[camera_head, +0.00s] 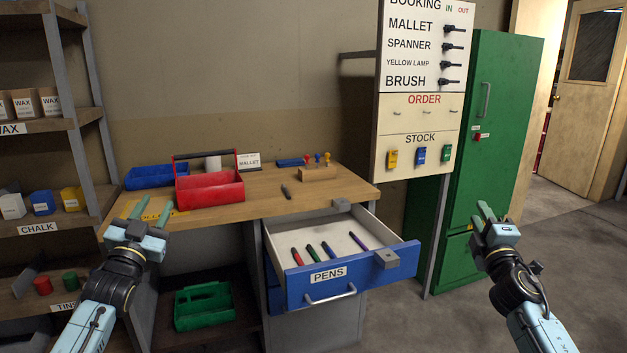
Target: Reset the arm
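My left gripper (150,211) is at the left, in front of the desk's left corner. Its two greenish fingers are spread apart with nothing between them. My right gripper (485,211) is at the right, in front of the green cabinet (497,130). Its fingers point up, with a small gap between the tips, and hold nothing visible. Both arms come in from the bottom corners, apart from the furniture as far as I can tell.
A blue drawer (345,283) labelled PENS stands open with several pens inside. The wooden desk (255,205) carries a red toolbox (210,190), a blue tray (155,177) and stamps. A shelf (60,124) stands left; a sign board (420,120) hangs behind. Floor is free at lower right.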

